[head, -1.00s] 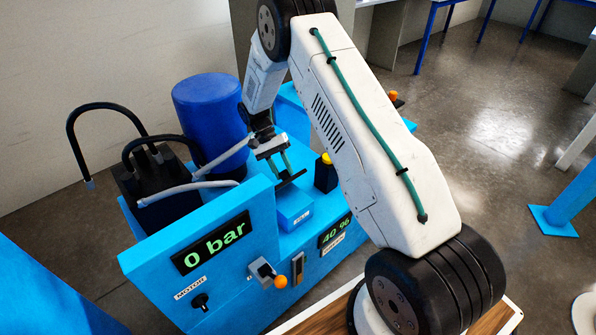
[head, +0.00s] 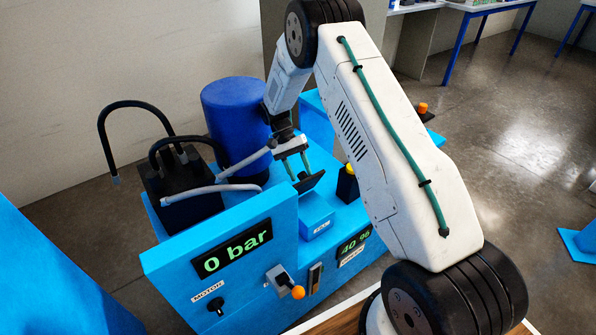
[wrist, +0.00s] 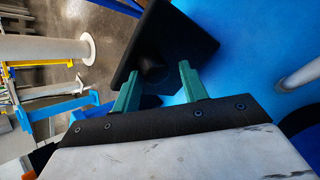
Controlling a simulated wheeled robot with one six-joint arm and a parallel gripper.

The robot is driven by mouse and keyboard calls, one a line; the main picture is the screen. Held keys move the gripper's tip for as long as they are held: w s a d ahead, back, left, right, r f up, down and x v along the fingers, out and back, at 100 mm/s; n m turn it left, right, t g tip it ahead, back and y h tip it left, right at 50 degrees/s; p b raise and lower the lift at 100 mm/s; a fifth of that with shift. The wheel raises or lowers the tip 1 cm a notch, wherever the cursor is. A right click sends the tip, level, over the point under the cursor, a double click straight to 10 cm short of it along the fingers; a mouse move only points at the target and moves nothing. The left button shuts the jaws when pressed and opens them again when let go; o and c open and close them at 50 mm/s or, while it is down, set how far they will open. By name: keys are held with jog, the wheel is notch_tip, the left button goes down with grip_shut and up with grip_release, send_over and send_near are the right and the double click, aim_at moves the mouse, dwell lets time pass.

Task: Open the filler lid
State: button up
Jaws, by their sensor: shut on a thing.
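The filler lid (head: 311,182) is a small black plate, seen tilted up above the blue filler box (head: 317,222), which bears a small white label. My gripper (head: 294,168) is at the lid with its green fingers. In the wrist view the lid (wrist: 185,40) shows as a large dark plate with a round knob on its face. My gripper (wrist: 158,76) is shut on that knob, one green finger on each side. Whether the lid's far edge still touches the box or a hinge cannot be told.
A blue drum (head: 235,120) stands behind my gripper. A black block with hoses (head: 180,190) is at the left. A yellow-capped black post (head: 347,185) stands close right of the lid. The front panel has a display (head: 232,248) reading 0 bar and an orange-knobbed lever (head: 297,292).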

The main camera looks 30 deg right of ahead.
jog(key=shift+a+f, duration=0.35)
jog(key=o, duration=1.1)
jog(key=shift+f, duration=0.1)
jog(key=shift+c, duration=0.2)
jog(key=shift+w, duration=0.1)
jog(key=shift+d, duration=0.25)
jog(key=shift+r, duration=0.3)
notch_tip(320, 180, up, 4)
jog(key=shift+f, duration=0.15)
jog(key=s+a+r, duration=0.1)
jog(key=s+a, duration=0.1)
jog(key=s, duration=1.4)
